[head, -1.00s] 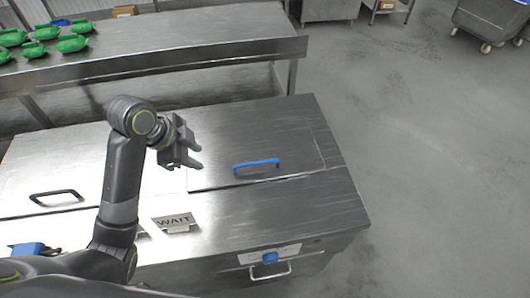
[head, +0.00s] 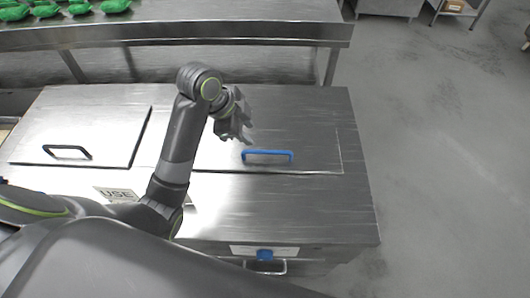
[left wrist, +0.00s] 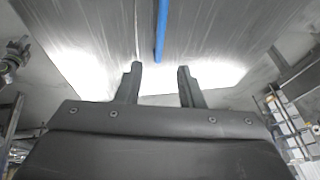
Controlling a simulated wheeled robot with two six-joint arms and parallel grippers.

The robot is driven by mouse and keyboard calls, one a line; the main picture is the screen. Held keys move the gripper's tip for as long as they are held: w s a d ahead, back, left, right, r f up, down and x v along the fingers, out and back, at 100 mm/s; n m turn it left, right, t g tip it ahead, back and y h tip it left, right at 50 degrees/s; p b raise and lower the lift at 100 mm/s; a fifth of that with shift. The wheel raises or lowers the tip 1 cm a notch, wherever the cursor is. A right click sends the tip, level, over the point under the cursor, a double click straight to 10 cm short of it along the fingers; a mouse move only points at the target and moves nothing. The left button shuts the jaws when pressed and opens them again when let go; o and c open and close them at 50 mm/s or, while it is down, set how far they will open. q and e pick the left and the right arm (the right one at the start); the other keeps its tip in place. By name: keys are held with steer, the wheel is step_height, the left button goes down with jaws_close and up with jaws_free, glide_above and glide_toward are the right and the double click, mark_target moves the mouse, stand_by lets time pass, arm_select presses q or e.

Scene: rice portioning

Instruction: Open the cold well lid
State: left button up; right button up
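The steel counter has two flat lids. The right lid (head: 315,148) has a blue bar handle (head: 267,152) and lies flat and closed. The left lid (head: 95,125) has a black bar handle (head: 67,151) and also lies flat. My left gripper (head: 244,136) is over the right lid, just up and left of the blue handle. In the left wrist view the two fingers (left wrist: 160,84) are apart with nothing between them. The blue handle (left wrist: 161,30) shows beyond the fingertips, not touched. My right gripper is out of view.
A blue knob (head: 265,255) and a metal pull are on the front face. A steel shelf (head: 220,35) with green items runs behind. The floor (head: 440,150) at right is clear.

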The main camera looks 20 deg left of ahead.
mark_target(268, 151)
arm_select(q)
steer(key=x, duration=1.1)
steer(key=shift+w+d+f, duration=0.15)
steer(key=shift+f, duration=0.15)
jaws_close()
